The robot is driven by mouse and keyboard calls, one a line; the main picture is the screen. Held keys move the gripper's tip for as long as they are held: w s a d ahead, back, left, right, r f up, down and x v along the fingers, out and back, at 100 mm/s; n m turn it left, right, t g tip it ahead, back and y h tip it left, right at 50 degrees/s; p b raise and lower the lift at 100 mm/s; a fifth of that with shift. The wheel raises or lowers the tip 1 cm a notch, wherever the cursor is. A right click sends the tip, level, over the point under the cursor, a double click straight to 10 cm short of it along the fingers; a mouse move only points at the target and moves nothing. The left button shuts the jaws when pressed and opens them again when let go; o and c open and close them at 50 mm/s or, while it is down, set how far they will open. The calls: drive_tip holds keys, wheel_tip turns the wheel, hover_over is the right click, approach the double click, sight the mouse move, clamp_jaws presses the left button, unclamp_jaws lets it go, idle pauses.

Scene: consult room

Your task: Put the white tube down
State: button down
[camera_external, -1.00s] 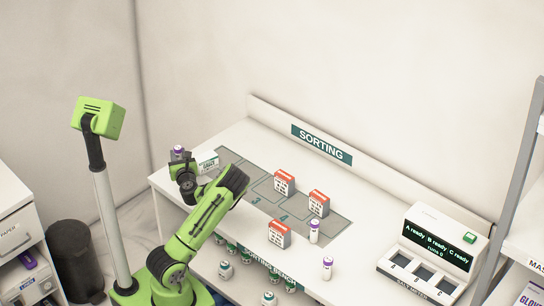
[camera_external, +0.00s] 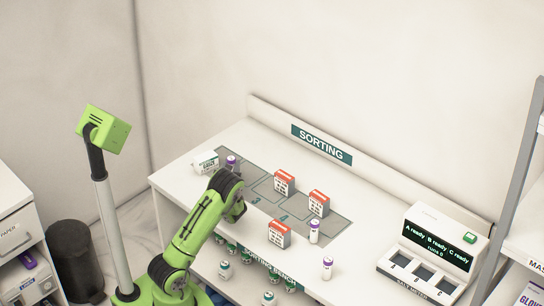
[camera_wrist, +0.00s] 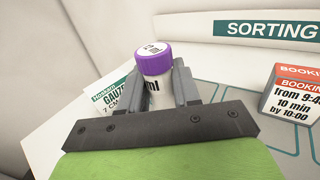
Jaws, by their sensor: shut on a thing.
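The white tube with a purple cap (camera_wrist: 154,62) stands upright between the two grey fingers of my gripper (camera_wrist: 156,82) in the wrist view. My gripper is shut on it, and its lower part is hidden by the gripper. In the external view the tube's purple cap (camera_external: 231,160) shows at the left end of the grey marked mat (camera_external: 262,180), behind my arm, which hides the fingers. I cannot tell whether the tube's base touches the mat.
A gauze box (camera_external: 206,162) lies just left of the tube. Several red-and-white booking boxes, one at the mat's middle (camera_external: 284,182), stand to the right. Two other purple-capped tubes (camera_external: 314,232) (camera_external: 327,268) stand farther right. A SALT METER device (camera_external: 433,250) sits at the right end.

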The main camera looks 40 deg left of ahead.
wheel_tip(320, 180, down, 6)
drive_tip(key=b, duration=0.3)
drive_tip(key=shift+b, duration=0.35)
drive_tip(key=shift+r, duration=0.25)
drive_tip(key=shift+f, duration=0.2)
drive_tip(key=c, duration=0.8)
unclamp_jaws()
drive_tip(key=shift+r, duration=0.1)
